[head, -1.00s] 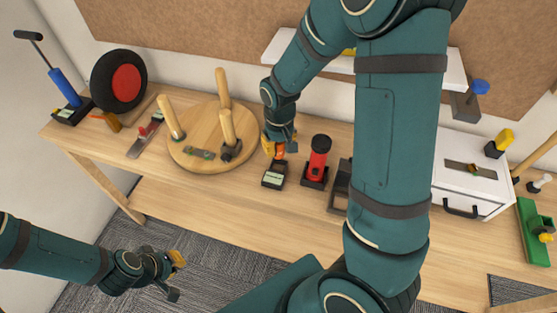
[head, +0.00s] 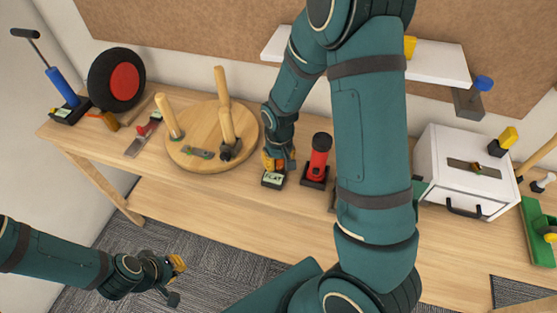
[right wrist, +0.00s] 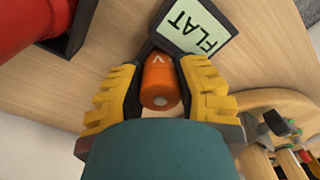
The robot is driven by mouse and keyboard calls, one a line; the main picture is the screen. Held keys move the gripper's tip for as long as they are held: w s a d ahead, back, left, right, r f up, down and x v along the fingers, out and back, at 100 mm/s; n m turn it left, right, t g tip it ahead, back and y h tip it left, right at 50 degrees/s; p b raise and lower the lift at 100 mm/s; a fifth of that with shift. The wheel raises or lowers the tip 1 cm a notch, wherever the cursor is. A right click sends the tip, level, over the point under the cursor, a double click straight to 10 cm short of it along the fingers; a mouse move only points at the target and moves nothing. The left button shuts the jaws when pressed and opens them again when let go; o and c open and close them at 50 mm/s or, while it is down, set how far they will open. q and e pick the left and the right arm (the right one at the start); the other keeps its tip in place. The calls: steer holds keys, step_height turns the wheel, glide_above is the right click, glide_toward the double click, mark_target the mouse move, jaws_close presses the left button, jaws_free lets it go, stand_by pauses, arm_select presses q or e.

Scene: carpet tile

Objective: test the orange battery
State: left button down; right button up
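The orange battery (right wrist: 159,80) is between the two yellow-and-dark fingers of my right gripper (right wrist: 158,85), which is shut on it. Its far end is at the edge of the battery tester (right wrist: 195,30), whose pale screen reads "FLAT". The contact itself is hard to see. In the head view the tester (head: 273,180) is on the bench's front part, and my right gripper (head: 279,160) is directly over its back, mostly hiding the battery. My left gripper (head: 175,280) is open and empty, low in front of the bench at the left.
A red torch (head: 319,158) in a dark stand is just right of the tester. A round wooden stool top with upright legs (head: 205,155) lies to its left. A white box with a drawer (head: 450,190) stands at right. The bench front (head: 240,210) is clear.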

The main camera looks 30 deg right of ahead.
steer(key=shift+o, duration=1)
steer(key=shift+r, duration=0.15)
steer(key=shift+r+p, duration=0.3)
steer(key=shift+r, duration=0.1)
step_height(320, 180, up, 11)
steer(key=p, duration=0.2)
steer(key=shift+s+r, duration=0.15)
steer(key=shift+s, duration=0.1)
steer(key=shift+a, duration=0.1)
